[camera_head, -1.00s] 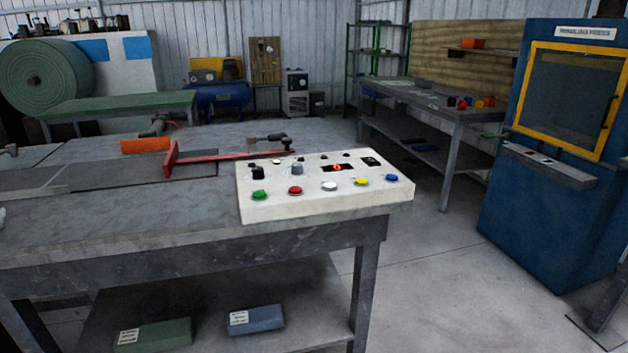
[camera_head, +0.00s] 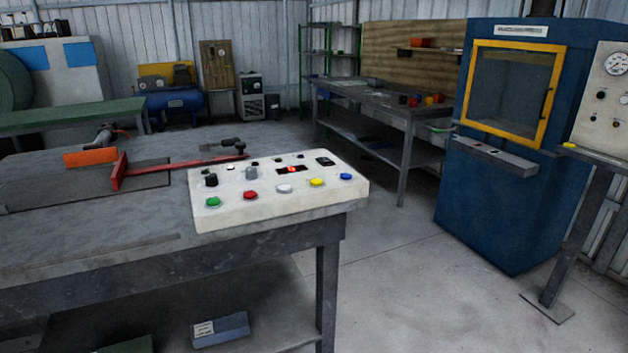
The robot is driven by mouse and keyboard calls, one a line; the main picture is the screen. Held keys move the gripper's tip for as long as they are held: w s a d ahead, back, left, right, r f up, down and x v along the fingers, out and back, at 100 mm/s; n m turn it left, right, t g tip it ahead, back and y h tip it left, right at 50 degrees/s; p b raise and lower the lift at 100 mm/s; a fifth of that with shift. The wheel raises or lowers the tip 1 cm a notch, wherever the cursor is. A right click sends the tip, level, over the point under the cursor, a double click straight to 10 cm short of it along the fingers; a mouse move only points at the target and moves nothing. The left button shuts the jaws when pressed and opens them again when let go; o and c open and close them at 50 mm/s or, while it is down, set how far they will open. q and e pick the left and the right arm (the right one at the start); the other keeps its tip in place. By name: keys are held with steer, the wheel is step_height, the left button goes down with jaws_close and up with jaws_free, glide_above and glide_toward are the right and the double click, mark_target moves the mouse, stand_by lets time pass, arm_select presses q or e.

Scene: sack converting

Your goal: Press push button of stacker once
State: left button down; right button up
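A white control box (camera_head: 250,212) sits on the near right corner of the grey workbench. Its front row has a green button (camera_head: 213,202), a red button (camera_head: 250,196), a white button (camera_head: 284,188), a yellow button (camera_head: 317,182) and a blue button (camera_head: 346,177). Black knobs and a small red-lit display (camera_head: 291,169) are behind them. I cannot read a label that says which machine or button is the stacker's. Neither of my grippers is in view.
A red bar (camera_head: 180,164) and an orange block (camera_head: 90,157) lie on the workbench (camera_head: 100,233). A blue cabinet (camera_head: 500,210) with a yellow-framed window stands at right, beside a gauge panel (camera_head: 603,105) on a post. Floor between workbench and cabinet is clear.

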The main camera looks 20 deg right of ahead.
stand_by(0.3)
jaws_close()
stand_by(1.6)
